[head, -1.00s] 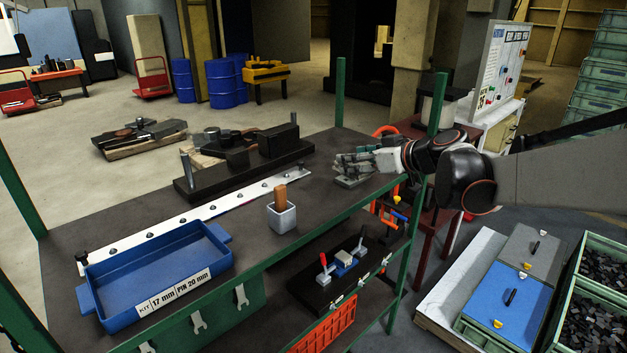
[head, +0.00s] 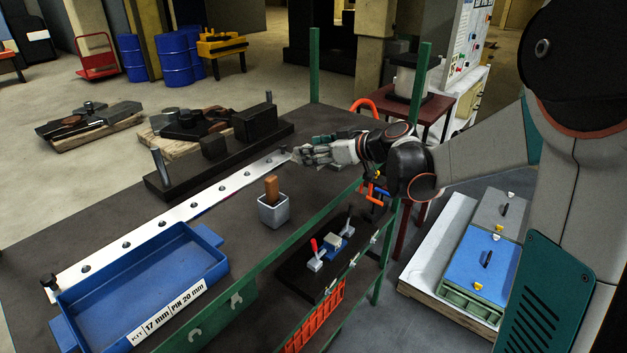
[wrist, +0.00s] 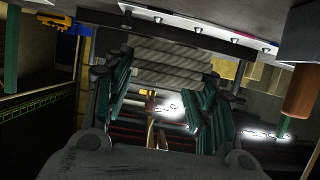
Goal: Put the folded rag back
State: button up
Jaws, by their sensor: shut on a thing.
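My gripper (head: 306,155) is over the right end of the dark workbench top, near the right end of the white strip with holes (head: 135,242). In the wrist view its teal-padded fingers (wrist: 168,92) stand on both sides of a grey, ribbed, layered piece, which looks like the folded rag (wrist: 180,65). The gripper is shut on it. In the head view the fingers hide most of the rag, and I cannot tell whether it touches the bench.
A grey cup (head: 273,212) with a wooden handle (head: 271,189) stands left of the gripper. A blue tray (head: 140,278) lies at the front left. A black fixture (head: 215,160) stands behind the strip. Green posts (head: 314,68) rise at the bench's right end.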

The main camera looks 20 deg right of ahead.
aim_at(314, 187)
notch_tip(314, 187, down, 8)
jog(key=shift+f+b, duration=0.1)
jog(key=shift+b, duration=0.55)
jog(key=shift+f, duration=0.1)
jog(key=o, duration=0.9)
jog(key=shift+o, duration=0.2)
jog(key=shift+r, duration=0.25)
jog(key=p+v, duration=0.1)
jog(key=v, duration=1.1)
